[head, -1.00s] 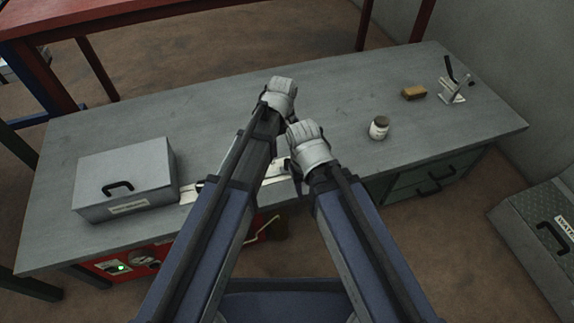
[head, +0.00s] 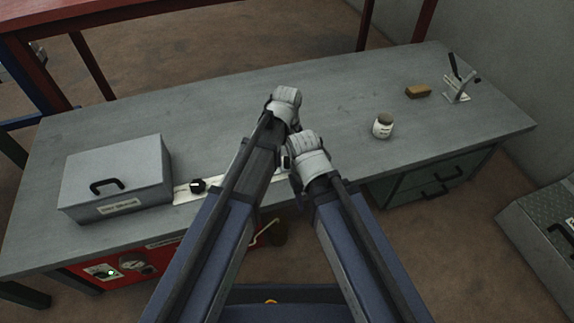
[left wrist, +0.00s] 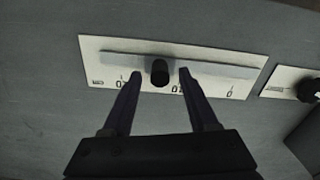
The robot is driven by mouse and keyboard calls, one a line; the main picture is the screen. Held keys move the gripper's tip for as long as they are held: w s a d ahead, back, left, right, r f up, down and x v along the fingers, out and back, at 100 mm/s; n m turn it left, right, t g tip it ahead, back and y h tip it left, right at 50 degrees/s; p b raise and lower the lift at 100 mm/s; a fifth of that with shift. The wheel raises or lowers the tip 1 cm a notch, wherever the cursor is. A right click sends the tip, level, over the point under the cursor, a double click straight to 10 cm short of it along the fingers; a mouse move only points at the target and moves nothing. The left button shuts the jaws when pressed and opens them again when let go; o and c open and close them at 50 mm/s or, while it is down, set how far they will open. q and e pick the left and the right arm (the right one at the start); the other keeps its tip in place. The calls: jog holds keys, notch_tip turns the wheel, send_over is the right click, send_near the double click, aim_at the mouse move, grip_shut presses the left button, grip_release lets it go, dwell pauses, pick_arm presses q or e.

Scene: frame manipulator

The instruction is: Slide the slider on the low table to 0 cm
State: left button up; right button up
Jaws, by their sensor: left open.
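The slider (left wrist: 159,72) is a black knob on a grey rail across a white plate (left wrist: 90,58) in the left wrist view. Printed marks run along the plate's lower edge, with a 0 near its right end. In the head view my left gripper (head: 285,100) and right gripper (head: 309,160) show from above, jaws hidden, and my arms cover much of the slider plate.
A jar (head: 382,126), a brown block (head: 418,91) and a lever stand (head: 458,85) are at right. The middle back is clear.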

pick_arm(q)
jog(key=shift+f+b, duration=0.35)
jog(key=shift+f, duration=0.45)
grip_shut()
dwell(0.9)
